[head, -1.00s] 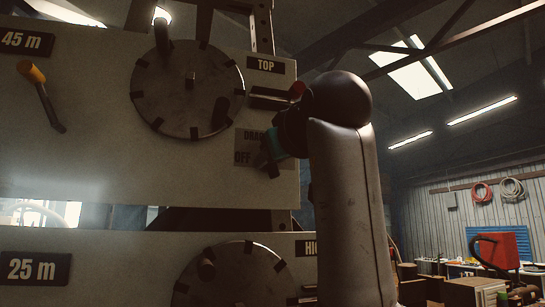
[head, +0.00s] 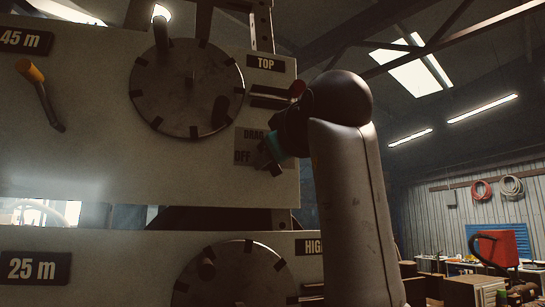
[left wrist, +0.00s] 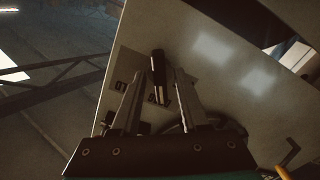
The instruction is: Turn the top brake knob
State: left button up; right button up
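The upper panel (head: 90,150) has a grey plate (head: 243,149) below the TOP sign (head: 265,64), with a partly covered word and OFF on it. My left gripper (head: 270,162) is at this plate and hides the brake knob in the head view. In the left wrist view the knob (left wrist: 158,68) is a dark upright bar on the plate. The left gripper's fingers (left wrist: 160,85) stand open on either side of it. A gap shows beside the knob; I cannot tell whether a finger touches it. My right gripper is not in view.
A large round disc (head: 187,88) with a peg is left of the plate, and a yellow-handled lever (head: 42,95) is further left. A lower panel (head: 120,270) carries a second disc (head: 235,275). A workbench area with a red machine (head: 498,248) lies far right.

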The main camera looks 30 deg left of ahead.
pick_arm(q)
jog(key=b+v, duration=0.4)
jog(key=v, duration=1.1)
jog(key=shift+s+d+b, duration=0.1)
jog(key=shift+d+b, duration=0.05)
jog(key=shift+b, duration=0.15)
